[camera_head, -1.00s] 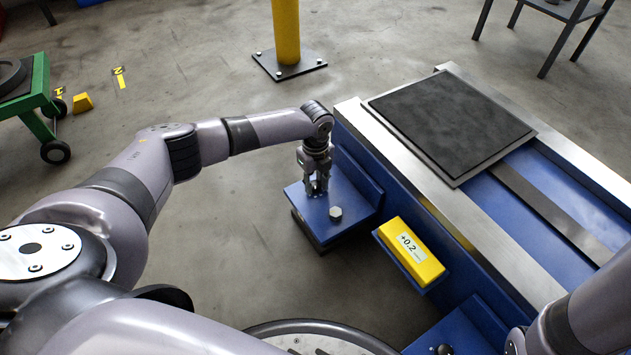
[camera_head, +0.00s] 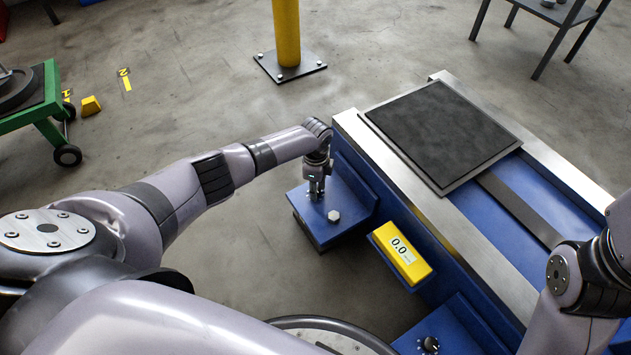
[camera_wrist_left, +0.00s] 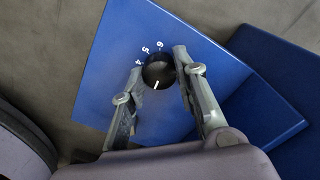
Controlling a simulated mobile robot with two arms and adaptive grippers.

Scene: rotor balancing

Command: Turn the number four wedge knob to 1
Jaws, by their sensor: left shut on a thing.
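My left gripper (camera_head: 316,192) points down over the blue wedge block (camera_head: 345,235) beside the machine. In the left wrist view a round black knob (camera_wrist_left: 158,73) sits between the fingertips of this gripper (camera_wrist_left: 160,82), which is shut on it. The knob's white pointer line faces toward the bottom of that view. The printed numbers 4, 5 and 6 show above and left of the knob; the other numbers are hidden. In the head view the gripper covers the knob. My right arm is at the right edge, but its gripper does not show.
A hex bolt head (camera_head: 334,216) stands on the block near the gripper. A yellow display (camera_head: 400,255) reads 0.0. Another black knob (camera_head: 431,344) is on a blue block at the bottom. The blue machine bed with a dark plate (camera_head: 440,130) lies right.

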